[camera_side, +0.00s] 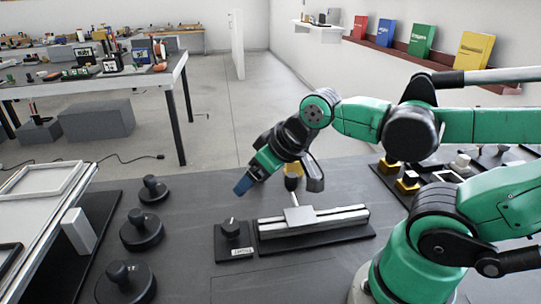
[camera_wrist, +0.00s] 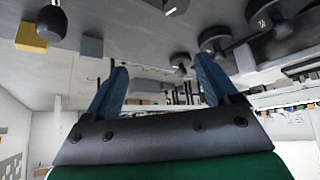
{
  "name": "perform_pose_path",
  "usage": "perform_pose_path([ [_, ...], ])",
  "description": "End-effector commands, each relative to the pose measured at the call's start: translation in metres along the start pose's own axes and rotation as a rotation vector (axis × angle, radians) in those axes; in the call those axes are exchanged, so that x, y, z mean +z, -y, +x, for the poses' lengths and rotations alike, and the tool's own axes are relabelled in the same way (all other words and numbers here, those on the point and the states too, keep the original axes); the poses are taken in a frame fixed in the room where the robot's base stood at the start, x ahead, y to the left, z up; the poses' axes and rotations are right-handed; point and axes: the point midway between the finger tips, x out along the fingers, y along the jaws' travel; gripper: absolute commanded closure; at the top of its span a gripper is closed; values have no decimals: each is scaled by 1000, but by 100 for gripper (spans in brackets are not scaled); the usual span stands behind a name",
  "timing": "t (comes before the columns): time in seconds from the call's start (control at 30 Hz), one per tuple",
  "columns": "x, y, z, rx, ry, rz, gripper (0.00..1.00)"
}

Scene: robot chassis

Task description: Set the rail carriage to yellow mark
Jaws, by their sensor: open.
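The pale rail (camera_side: 335,220) lies on a black base on the dark bench in the side view. Its carriage (camera_side: 299,215) is a light plate left of the rail's middle, with an upright dark round handle (camera_side: 292,183). A dark ball that looks like this handle hangs at the upper left of the wrist view (camera_wrist: 50,23). I cannot make out a yellow mark on the rail. My gripper (camera_side: 243,186) is above and left of the carriage, apart from it. Its blue fingers stand apart and empty in the wrist view (camera_wrist: 160,75).
A black knob box (camera_side: 234,241) with a label stands at the rail's left end. Several round black knobs (camera_side: 142,230) stand further left. A yellow block (camera_side: 294,168) is behind the handle; it also appears in the wrist view (camera_wrist: 31,38). Small parts (camera_side: 408,183) crowd the bench's right.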

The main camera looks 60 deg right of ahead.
Motion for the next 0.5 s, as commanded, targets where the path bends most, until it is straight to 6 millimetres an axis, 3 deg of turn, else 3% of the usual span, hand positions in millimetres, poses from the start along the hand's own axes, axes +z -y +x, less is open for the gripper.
perform_pose_path([
  [0.17, 0, 0, 0, 0, 0, 0, 20],
  [0.23, 0, 0, 0, 0, 1, 0, 29],
  [0.33, -1, -5, 0, 11, 25, 11, 29],
  [0.5, -5, -37, 5, 67, 193, 87, 29],
])
